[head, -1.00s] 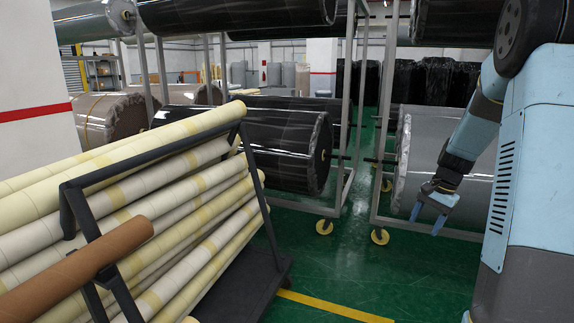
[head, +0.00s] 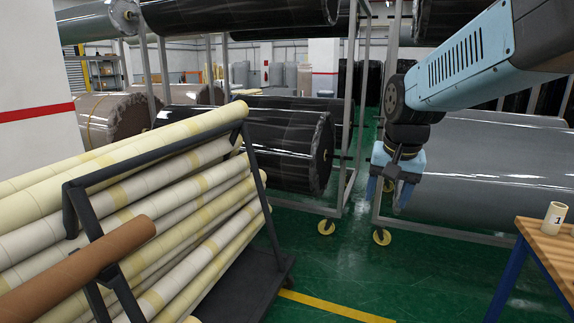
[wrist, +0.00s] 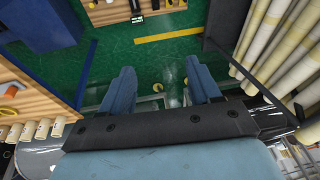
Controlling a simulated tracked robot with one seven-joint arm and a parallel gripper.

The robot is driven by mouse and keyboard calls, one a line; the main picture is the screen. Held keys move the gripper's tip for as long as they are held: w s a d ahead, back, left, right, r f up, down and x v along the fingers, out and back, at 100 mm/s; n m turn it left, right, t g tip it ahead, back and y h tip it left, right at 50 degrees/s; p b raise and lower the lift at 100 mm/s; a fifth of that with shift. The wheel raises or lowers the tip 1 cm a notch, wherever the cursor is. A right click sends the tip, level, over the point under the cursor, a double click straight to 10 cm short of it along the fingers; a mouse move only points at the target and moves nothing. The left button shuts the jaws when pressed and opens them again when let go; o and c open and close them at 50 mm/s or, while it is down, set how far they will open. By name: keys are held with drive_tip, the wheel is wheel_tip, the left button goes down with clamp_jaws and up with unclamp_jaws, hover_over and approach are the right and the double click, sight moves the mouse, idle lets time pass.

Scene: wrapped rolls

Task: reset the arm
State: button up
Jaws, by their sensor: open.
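My gripper (head: 385,190) hangs in the right half of the head view, fingers pointing down, in front of the large grey wrapped roll (head: 480,170). Its two blue fingers stand apart with nothing between them. In the wrist view my gripper (wrist: 160,90) shows the same two blue fingers spread over the green floor (wrist: 150,60). My blue arm reaches in from the upper right of the head view.
A rack of cream rolls (head: 150,215) with a brown tube (head: 75,270) fills the left. Black wrapped rolls (head: 275,155) lie on wheeled frames behind. A wooden-topped table (head: 550,245) with a numbered cream tube (head: 554,218) stands at right. Green floor lies between.

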drive_tip(key=s+a+r+n+t, duration=0.1)
drive_tip(key=s+a+n, duration=0.15)
drive_tip(key=s, duration=0.35)
drive_tip(key=s+a+n+t, duration=0.1)
drive_tip(key=s+a, duration=0.2)
drive_tip(key=s, duration=0.2)
drive_tip(key=s+d, duration=0.2)
drive_tip(key=d, duration=0.6)
drive_tip(key=shift+d, duration=0.15)
drive_tip(key=shift+w, duration=0.1)
